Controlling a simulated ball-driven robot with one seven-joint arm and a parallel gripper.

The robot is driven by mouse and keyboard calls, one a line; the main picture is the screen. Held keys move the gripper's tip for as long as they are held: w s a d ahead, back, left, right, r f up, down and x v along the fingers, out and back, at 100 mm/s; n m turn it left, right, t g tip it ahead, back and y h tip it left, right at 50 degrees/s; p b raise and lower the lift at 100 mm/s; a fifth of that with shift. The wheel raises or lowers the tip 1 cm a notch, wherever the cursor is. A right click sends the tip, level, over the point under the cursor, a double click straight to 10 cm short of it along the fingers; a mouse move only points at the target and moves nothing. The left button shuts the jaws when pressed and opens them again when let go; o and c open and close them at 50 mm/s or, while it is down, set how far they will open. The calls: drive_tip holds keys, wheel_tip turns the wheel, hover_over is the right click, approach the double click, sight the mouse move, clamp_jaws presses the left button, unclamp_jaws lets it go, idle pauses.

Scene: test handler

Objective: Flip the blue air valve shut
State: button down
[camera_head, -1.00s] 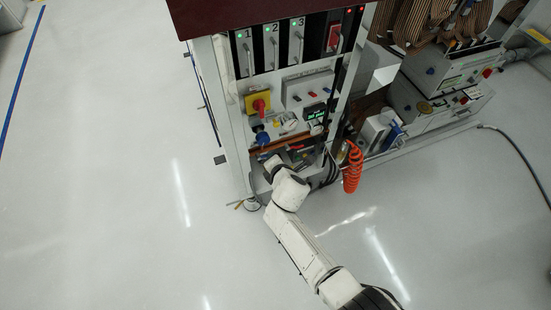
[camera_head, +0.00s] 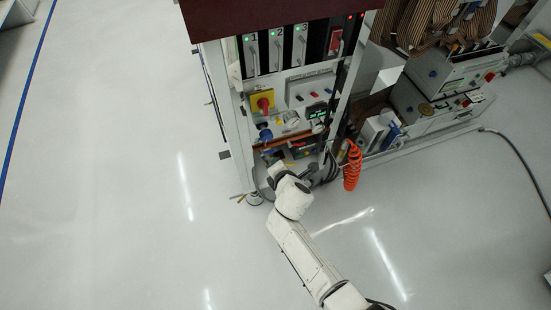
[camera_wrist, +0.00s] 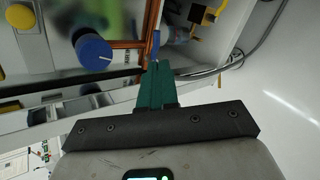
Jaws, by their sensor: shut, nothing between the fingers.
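In the wrist view, a thin blue lever (camera_wrist: 155,44) stands beside the copper-coloured pipes, just beyond my fingertips. It looks like the handle of the blue air valve; whether my fingers touch it I cannot tell. My gripper (camera_wrist: 159,68) has green fingers, shut with nothing between them, pointing at the pipes. A larger round blue knob (camera_wrist: 93,49) with a white mark is to the left of the fingers. In the head view a blue knob (camera_head: 265,136) shows on the cabinet front; the small lever cannot be made out there, and my wrist is low in front of the cabinet.
The cabinet (camera_head: 240,150) has a red switch on a yellow plate (camera_head: 263,103). An orange coiled hose (camera_head: 353,166) hangs right of my arm. In the wrist view, a grey cable (camera_wrist: 240,52) curves at the right and a pale frame rail runs below the knob. Floor left is clear.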

drive_tip(key=d+p+v, duration=0.1)
drive_tip(key=p+v, duration=0.3)
drive_tip(key=v, duration=0.4)
drive_tip(key=shift+w, duration=0.15)
drive_tip(key=shift+d, duration=0.15)
drive_tip(key=s+d+r+m+g+h+p, duration=0.25)
drive_tip(key=s+d+m, duration=0.25)
drive_tip(key=d+m, duration=0.25)
drive_tip(key=s+d+r+m+g+h+p, duration=0.1)
drive_tip(key=s+d+r+m, duration=0.2)
drive_tip(key=s+d+m, duration=0.4)
drive_tip(key=s+d+r+m+g+p, duration=0.1)
drive_tip(key=s+d+r+m+g, duration=0.2)
drive_tip(key=s+r+m, duration=0.3)
drive_tip(key=s+d+r+m+g+p, duration=0.2)
drive_tip(key=s+d+r+m, duration=0.3)
drive_tip(key=s, duration=0.8)
drive_tip(key=shift+d+r+m+g+y, duration=0.25)
drive_tip(key=shift+r+m+g+y, duration=0.15)
drive_tip(key=shift+r+g, duration=0.2)
drive_tip(key=shift+w, duration=0.15)
